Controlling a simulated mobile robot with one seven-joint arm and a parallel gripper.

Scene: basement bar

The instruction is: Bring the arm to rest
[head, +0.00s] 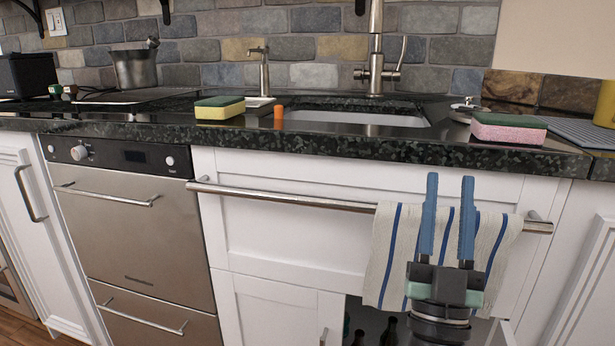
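My gripper (450,180) points up at the lower right of the head view. Its two blue fingers stand apart, with nothing between them. Behind it in the picture, a white towel with blue stripes (389,250) hangs over a metal rail (285,198) on the white cabinet front. The gripper covers part of the towel. I cannot tell whether it touches the towel. The rest of my arm is mostly outside the picture.
The dark stone counter (350,142) runs above the gripper. On it are a green-yellow sponge (220,108), an orange cylinder (278,117), the sink (355,118) and a pink-green sponge (508,129). Dark bottles (388,331) show in an opening below the towel.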

